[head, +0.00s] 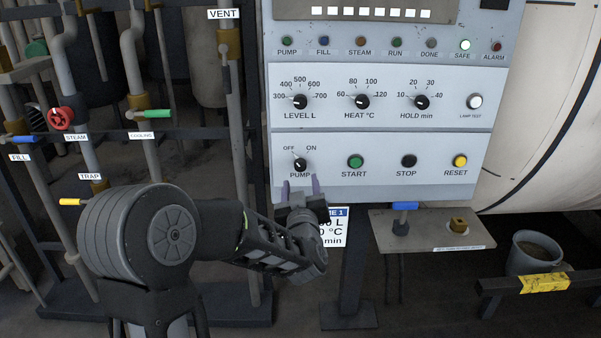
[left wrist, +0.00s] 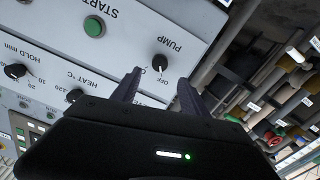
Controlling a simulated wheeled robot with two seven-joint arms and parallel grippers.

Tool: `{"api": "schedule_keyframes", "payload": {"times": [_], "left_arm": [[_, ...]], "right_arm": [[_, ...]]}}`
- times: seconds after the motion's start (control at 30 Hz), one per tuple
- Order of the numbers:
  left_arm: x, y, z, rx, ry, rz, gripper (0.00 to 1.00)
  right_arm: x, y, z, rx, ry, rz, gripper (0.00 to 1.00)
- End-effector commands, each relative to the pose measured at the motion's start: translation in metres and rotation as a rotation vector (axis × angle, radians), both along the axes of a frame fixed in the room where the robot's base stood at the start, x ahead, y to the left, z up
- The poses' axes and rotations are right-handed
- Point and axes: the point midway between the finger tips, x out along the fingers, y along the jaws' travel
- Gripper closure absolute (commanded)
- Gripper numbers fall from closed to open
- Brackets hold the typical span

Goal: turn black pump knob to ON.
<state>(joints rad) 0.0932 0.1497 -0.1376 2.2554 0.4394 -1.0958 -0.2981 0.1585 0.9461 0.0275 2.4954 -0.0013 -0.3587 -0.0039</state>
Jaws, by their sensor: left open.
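The black pump knob (head: 300,164) is on the lower left of the control panel, under the OFF and ON labels. Its white mark points up and left toward OFF. My left gripper (head: 301,187) is open just below the knob, its two fingers pointing up at the panel. In the left wrist view the knob (left wrist: 160,62) shows a little beyond the tips of the open gripper (left wrist: 158,87), between their lines, with a visible gap. Nothing is between the fingers. My right gripper is not in view.
START (head: 355,161), STOP (head: 409,161) and RESET (head: 460,161) buttons lie right of the knob. LEVEL (head: 300,102), HEAT (head: 362,102) and HOLD (head: 422,102) knobs are above. A shelf with a blue-handled valve (head: 405,206) juts out below. Pipes (head: 230,110) stand left of the panel.

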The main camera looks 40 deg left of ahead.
Motion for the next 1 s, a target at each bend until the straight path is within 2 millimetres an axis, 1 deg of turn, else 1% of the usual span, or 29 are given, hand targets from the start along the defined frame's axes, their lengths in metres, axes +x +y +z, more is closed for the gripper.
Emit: {"api": "schedule_keyframes", "payload": {"times": [0.13, 0.23, 0.6, 0.7, 1.0], "left_arm": [[0.003, 0.002, -0.001, -0.001, 0.002, -0.001, 0.48], [0.010, 0.007, -0.001, -0.001, 0.002, 0.000, 0.48], [0.053, 0.039, -0.001, -0.001, 0.003, -0.002, 0.48], [0.060, 0.045, -0.001, -0.001, 0.003, -0.003, 0.48], [0.063, 0.047, -0.001, -0.001, 0.003, -0.003, 0.48]], "right_arm": [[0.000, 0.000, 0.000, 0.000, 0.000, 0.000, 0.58], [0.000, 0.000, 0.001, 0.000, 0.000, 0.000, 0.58], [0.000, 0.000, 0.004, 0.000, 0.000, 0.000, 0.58], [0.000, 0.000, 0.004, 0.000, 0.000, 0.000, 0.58], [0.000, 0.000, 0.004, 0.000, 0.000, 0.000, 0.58]]}}
